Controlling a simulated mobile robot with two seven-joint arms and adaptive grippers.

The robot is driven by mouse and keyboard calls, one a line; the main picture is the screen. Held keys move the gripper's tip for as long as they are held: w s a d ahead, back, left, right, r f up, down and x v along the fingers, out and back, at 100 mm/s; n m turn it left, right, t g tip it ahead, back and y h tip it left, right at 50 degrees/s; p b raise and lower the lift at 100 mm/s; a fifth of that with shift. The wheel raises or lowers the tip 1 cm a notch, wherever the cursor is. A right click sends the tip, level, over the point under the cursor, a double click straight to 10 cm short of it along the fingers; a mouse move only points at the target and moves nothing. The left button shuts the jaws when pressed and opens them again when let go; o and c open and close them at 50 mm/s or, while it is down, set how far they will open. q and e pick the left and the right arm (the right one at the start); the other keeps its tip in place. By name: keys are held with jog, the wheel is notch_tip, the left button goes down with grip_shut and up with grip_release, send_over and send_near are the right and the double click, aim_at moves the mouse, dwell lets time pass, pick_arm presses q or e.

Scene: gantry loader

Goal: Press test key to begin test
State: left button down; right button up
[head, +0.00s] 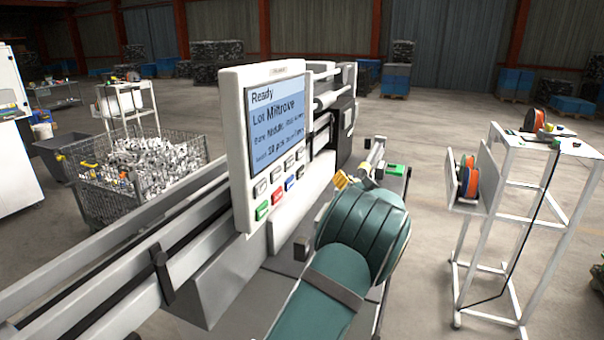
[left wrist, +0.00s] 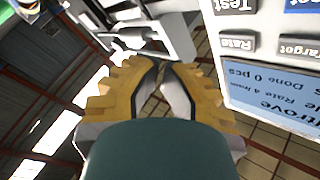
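The control panel (head: 238,140) stands at the middle of the head view, its screen (head: 275,118) reading "Ready" and a lot name. Two rows of keys sit below the screen. The test key (head: 300,171) is the grey one at the right end of the lower row, beside the blue key (head: 291,184). In the left wrist view the test key (left wrist: 234,6) shows upside down at the top edge, partly cut off. My left gripper (head: 341,180) is to the right of the keys, apart from them. Its yellow fingers (left wrist: 167,68) come together at the tips, with nothing held. My right gripper is out of view.
The rate key (left wrist: 238,43) and target key (left wrist: 297,46) lie close to the test key. Machine rails (head: 130,245) run to the lower left. A white stand with orange spools (head: 468,177) is at the right, and a wire bin of parts (head: 140,170) at the left.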

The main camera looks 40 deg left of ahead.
pick_arm(q)
jog(key=s+a, duration=0.2)
jog(key=a, duration=0.6)
jog(key=shift+b, duration=0.4)
jog(key=shift+a, duration=0.1)
dwell(1.0)
jog(key=shift+a, duration=0.3)
jog(key=shift+s+a, duration=0.15)
jog(key=shift+a, duration=0.2)
dwell(0.7)
jog(key=shift+d, duration=0.15)
jog(key=shift+w+d+p, duration=0.2)
jog(key=shift+d+p, duration=0.2)
jog(key=shift+d, duration=0.2)
jog(key=shift+d, duration=0.1)
jog(key=d, duration=0.2)
jog(key=w+d, duration=0.1)
jog(key=d, duration=0.1)
jog(key=shift+w+d, duration=0.1)
jog(key=shift+d, duration=0.3)
